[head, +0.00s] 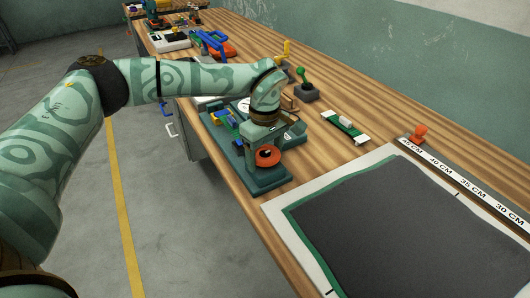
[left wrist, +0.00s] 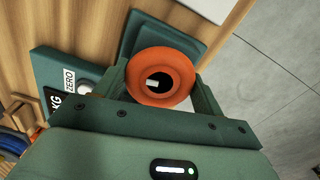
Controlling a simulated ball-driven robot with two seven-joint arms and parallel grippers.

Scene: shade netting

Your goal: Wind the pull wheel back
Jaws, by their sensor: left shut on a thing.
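The pull wheel is an orange ring-shaped wheel (head: 267,156) on a dark teal machine base (head: 262,184) near the front edge of the bench. My left gripper (head: 264,140) is over the base, at the wheel. In the left wrist view the wheel (left wrist: 160,77) sits between the two green fingers of my left gripper (left wrist: 162,85), which is shut on it. The wheel's dark centre hole faces the wrist camera. My gripper hides part of the machine behind the wheel in the head view. My right gripper is not in view.
A dark sheet (head: 420,228) on a white board lies at the right, beside a centimetre ruler (head: 465,181).

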